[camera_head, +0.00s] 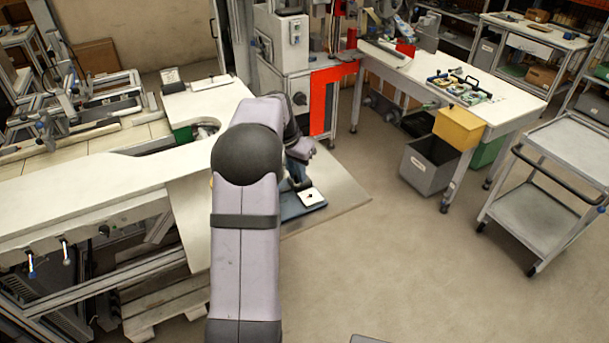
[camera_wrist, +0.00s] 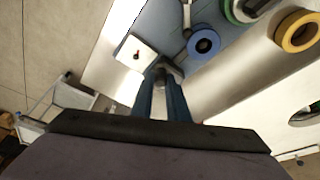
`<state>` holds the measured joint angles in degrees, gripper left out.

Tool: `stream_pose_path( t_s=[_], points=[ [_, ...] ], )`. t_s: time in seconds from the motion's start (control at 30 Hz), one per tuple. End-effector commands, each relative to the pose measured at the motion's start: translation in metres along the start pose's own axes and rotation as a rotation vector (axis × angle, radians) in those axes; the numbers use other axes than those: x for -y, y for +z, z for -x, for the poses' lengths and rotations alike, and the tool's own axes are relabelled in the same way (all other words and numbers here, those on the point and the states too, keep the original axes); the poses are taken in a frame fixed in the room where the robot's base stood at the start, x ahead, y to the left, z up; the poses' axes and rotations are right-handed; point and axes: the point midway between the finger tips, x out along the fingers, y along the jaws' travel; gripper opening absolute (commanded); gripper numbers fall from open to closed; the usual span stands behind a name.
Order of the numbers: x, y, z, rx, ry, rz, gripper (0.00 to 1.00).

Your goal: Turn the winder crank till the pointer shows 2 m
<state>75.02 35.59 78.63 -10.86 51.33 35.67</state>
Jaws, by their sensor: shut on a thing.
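My gripper (camera_wrist: 161,82) reaches down with its two blue fingers close together, shut on a small grey part that I take for the crank's handle. The fingers hide most of the crank.
In the wrist view a blue reel (camera_wrist: 203,42), a green reel (camera_wrist: 232,14) and a yellow reel (camera_wrist: 297,31) lie close by.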

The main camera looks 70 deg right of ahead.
Motion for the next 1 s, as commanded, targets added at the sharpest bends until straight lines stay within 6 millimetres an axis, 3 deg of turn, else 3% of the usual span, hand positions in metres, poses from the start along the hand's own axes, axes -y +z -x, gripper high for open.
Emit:
stream_pose_path(
  t_s=[1.0],
  points=[
    [0.022, -0.006, 0.003, -0.008, -0.002, 0.0, 0.0]
  ],
)
